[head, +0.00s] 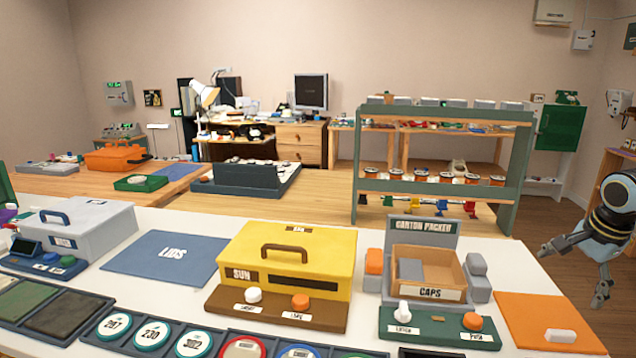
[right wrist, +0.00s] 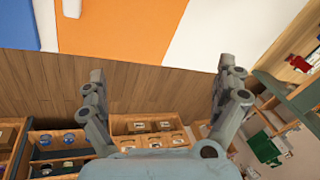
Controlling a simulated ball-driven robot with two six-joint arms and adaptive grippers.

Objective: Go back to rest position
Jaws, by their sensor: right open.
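My right gripper (head: 573,271) hangs at the right edge of the head view, past the right end of the white table (head: 480,240). In the right wrist view its two fingers (right wrist: 160,78) are spread wide with nothing between them. Wooden floor and an edge of the orange mat show beyond the fingers. My left gripper is not in the head view.
A yellow box (head: 330,245), a carton packer (head: 430,262), a blue lids mat (head: 165,258) and an orange mat (head: 530,315) lie on the white table. A green-framed shelf (head: 520,165) stands behind.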

